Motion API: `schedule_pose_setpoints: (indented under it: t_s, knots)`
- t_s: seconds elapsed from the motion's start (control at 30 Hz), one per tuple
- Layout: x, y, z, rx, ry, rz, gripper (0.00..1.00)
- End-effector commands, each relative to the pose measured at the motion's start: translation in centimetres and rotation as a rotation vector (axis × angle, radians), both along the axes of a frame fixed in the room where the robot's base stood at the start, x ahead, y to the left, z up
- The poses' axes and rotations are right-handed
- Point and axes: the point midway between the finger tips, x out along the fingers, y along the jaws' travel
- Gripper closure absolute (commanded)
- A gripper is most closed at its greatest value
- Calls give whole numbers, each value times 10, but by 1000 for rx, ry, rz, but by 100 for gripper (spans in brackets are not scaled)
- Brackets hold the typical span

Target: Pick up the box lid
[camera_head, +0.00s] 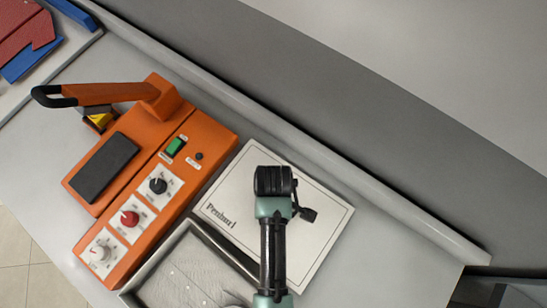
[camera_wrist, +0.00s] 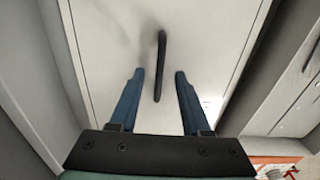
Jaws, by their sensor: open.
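The box lid (camera_head: 238,188) is a flat white rectangle with dark "Penhurl" lettering, lying on the grey counter. My arm covers part of it in the head view. In the wrist view the lid (camera_wrist: 105,50) fills the middle, with a thin black upright handle (camera_wrist: 161,48) on it. My gripper (camera_wrist: 160,73) is open and empty, its two blue fingers apart. The handle appears between the fingertips, with a gap on each side. Whether the fingers are level with the handle is hard to tell. In the head view the fingers are hidden beneath my wrist.
An orange machine (camera_head: 190,122) with knobs and a lever stands left of the lid. An open grey tray or box (camera_head: 150,287) sits below the lid, partly behind my arm. A raised rim (camera_head: 330,160) runs along the counter's back. Bare counter (camera_head: 385,265) lies to the right.

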Motion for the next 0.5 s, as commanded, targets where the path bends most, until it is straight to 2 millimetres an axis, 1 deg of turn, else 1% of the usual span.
schedule_pose_setpoints:
  t_s: [0.1,0.33,0.47,0.5]
  knots:
    - [0,0,-7,0,0,-1,53]
    - [0,0,-8,0,-2,-1,53]
    - [0,0,-8,0,-2,-1,76]
    - [0,0,-8,0,-2,-1,83]
